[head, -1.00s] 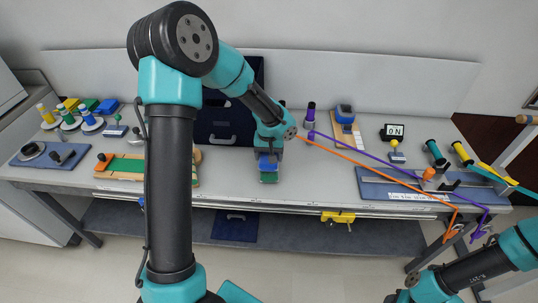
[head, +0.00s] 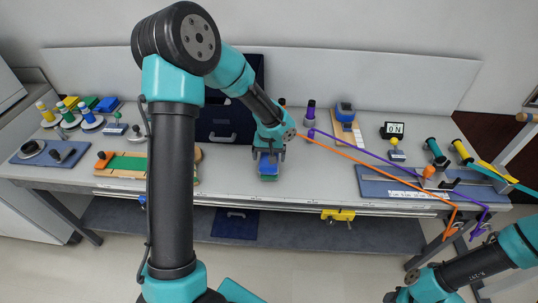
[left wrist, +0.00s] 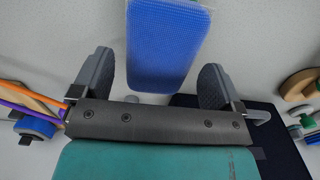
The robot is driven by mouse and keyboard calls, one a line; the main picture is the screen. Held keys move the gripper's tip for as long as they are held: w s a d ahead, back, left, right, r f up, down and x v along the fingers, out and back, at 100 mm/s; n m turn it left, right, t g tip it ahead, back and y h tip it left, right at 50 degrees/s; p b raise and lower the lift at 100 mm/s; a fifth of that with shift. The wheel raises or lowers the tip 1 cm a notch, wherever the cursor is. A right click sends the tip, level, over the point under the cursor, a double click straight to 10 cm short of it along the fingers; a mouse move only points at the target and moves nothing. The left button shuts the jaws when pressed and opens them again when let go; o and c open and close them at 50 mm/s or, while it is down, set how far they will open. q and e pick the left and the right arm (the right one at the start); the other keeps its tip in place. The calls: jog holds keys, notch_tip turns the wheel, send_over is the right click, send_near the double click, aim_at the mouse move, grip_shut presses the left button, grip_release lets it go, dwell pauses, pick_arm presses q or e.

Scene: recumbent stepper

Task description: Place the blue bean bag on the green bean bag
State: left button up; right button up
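The blue bean bag (head: 268,165) lies flat on the green bean bag (head: 268,178) near the front of the table. Only the green bag's front edge shows below the blue one in the head view. My left gripper (head: 268,154) is just above and behind the bags. In the left wrist view, my left gripper (left wrist: 155,82) is open, one finger on each side of the blue bag (left wrist: 168,45), with gaps between. The green bag is hidden there. My right arm reaches the bottom right of the head view, its gripper's fingers cut off by the edge.
A wooden board with a green strip (head: 125,163) lies left of the bags. A blue mat with a lever (head: 395,190) is to the right, crossed by orange and purple cords. A dark blue case (head: 222,125) stands behind. Bare tabletop (head: 320,170) lies right of the bags.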

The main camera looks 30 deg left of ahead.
pick_arm(q)
jog(key=shift+o, duration=0.6)
notch_tip(320, 180, up, 13)
jog(key=shift+r, duration=0.15)
dwell(0.7)
